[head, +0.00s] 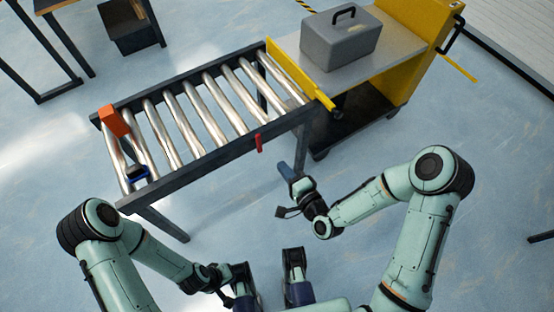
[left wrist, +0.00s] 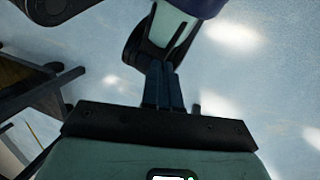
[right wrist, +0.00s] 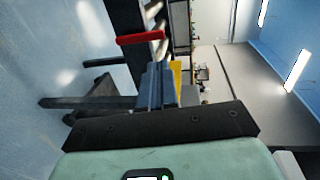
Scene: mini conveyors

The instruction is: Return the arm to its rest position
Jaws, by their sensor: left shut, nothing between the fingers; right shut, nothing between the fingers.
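My right gripper (head: 286,171) is shut and empty, in free space to the right of the roller conveyor's near rail. Its blue fingers also show together in the right wrist view (right wrist: 157,86). My left arm is folded low at the bottom left of the head view, where its fingers are hard to make out. In the left wrist view my left gripper (left wrist: 163,86) is shut and empty, its blue fingers side by side over the floor, with a part of my own body close beyond the tips.
A grey toolbox (head: 340,42) rests on a yellow-ended cart (head: 415,45).

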